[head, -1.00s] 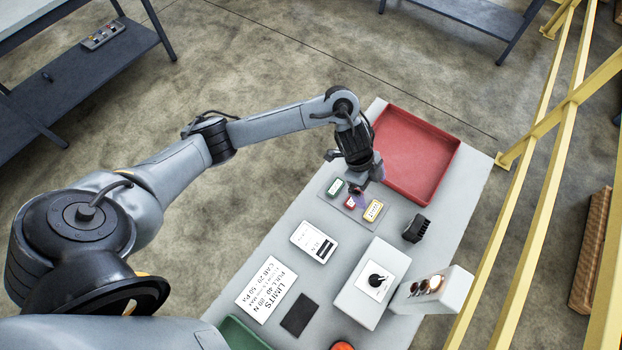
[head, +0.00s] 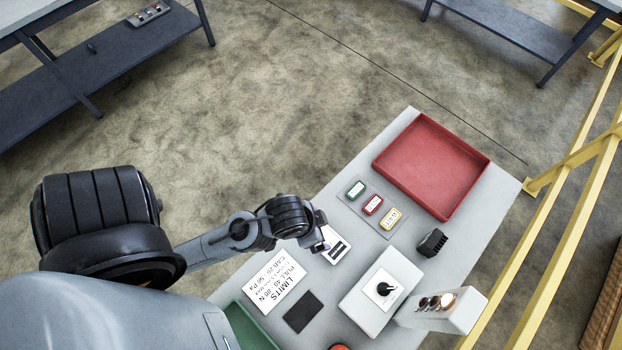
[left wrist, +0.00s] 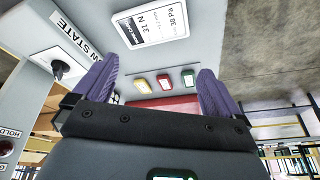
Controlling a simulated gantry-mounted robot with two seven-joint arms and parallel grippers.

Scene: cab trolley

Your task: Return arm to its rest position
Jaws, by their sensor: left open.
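The display card (left wrist: 150,22) also shows there, beyond the fingers. My right gripper is in neither view.
The trolley top (head: 330,205) holds a red tray (head: 430,165), green, red and yellow blocks (head: 372,205) on a grey pad, a black block (head: 432,242), a white box with a black knob (head: 380,290), a limits sign (head: 275,283) and a green tray (head: 250,330). Yellow rails (head: 575,155) stand at right.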

